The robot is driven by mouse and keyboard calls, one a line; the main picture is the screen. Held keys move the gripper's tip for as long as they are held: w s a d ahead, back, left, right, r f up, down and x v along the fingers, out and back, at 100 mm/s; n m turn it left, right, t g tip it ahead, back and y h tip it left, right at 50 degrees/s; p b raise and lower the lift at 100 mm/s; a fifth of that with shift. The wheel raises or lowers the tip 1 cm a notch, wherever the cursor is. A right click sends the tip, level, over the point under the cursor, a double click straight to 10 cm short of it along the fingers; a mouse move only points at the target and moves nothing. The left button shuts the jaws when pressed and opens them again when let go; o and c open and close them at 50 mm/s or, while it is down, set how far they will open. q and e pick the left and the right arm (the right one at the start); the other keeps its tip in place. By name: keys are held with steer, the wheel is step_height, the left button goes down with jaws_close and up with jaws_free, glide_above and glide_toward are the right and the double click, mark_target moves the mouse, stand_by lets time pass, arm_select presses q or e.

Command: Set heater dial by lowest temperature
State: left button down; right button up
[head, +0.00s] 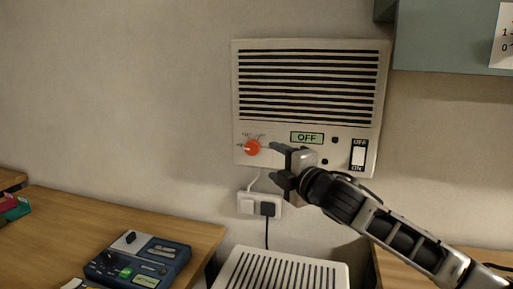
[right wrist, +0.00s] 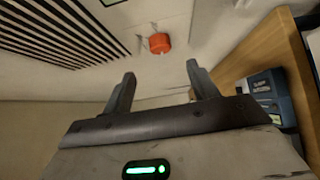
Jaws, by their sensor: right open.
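The heater (head: 308,105) is a pale wall panel with dark horizontal slats. Its orange-red dial (head: 252,147) is at the lower left, with small markings around it too small to read. A green display (head: 307,138) on the heater reads OFF. A rocker switch (head: 358,155) marked OFF and ON is at the lower right. My right gripper (head: 276,164) is open and empty, just right of the dial and slightly below it, apart from it. In the right wrist view the dial (right wrist: 160,43) shows beyond the two open fingers (right wrist: 160,88). My left gripper is not in view.
A wall socket (head: 259,205) with a black plug and cord is below the heater. A slatted white unit (head: 282,268) stands beneath. A blue device (head: 138,260) lies on the wooden bench (head: 60,225) at left. A grey-green cabinet (head: 450,38) hangs upper right.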

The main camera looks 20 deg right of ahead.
mark_target(254, 150)
steer(key=w, duration=0.3)
steer(key=w+a+p, duration=0.1)
steer(key=w, duration=0.2)
steer(key=w+a, duration=0.1)
steer(key=w, duration=0.3)
steer(key=shift+p, duration=0.35)
steer(key=shift+s, duration=0.1)
steer(key=c, duration=1)
